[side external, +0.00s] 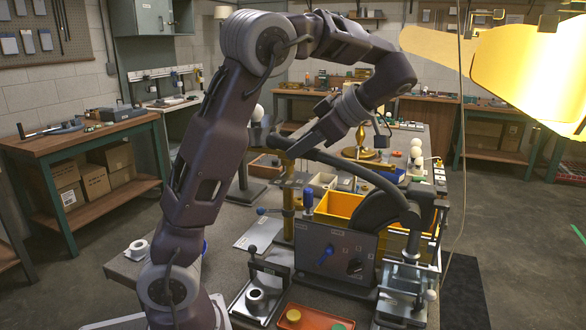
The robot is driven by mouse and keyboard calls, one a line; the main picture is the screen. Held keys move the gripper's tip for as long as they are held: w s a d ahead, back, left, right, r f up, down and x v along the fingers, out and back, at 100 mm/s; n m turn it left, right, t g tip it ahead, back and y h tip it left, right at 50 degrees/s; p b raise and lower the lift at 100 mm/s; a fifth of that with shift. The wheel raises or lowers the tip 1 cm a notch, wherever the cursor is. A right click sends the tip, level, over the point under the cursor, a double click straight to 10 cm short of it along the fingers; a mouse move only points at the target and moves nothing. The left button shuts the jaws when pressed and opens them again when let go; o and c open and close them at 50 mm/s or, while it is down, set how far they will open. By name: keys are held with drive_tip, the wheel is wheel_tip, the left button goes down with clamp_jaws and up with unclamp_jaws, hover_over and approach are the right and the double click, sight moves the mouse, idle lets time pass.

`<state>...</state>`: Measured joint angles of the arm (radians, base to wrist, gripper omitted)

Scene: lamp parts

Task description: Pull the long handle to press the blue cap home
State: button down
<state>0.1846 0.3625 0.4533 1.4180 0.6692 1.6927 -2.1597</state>
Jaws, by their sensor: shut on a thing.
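The long handle (372,178) is a dark, curved bar. It runs from the upper left down to a dark pivot housing (385,207) on the right. My gripper (298,146) reaches down-left from the wrist and is shut on the handle near its upper left end; the fingertips are small and dark against it. A dark blue cylindrical piece (307,197) stands below the handle, beside a brass-coloured post (288,195). I cannot tell for sure that it is the blue cap, or how it is seated.
A grey panel box (335,262) with a blue knob stands below the handle, with yellow bins (338,206) behind. A grey press-like fixture (403,285) is at the right. An orange tray (315,318) lies in front. A large yellow lamp shape (530,70) fills the upper right.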

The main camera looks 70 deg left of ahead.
drive_tip(key=shift+w+d+r+g+y, duration=0.35)
drive_tip(key=shift+w+d+r, duration=0.1)
drive_tip(key=shift+r, duration=0.5)
drive_tip(key=shift+w+d+r+g+y, duration=0.3)
drive_tip(key=shift+w+d+r+y, duration=0.15)
drive_tip(key=shift+r, duration=0.55)
drive_tip(key=shift+w+d+r+g+y, duration=0.35)
drive_tip(key=shift+w+d+r, duration=0.15)
drive_tip(key=shift+r, duration=0.45)
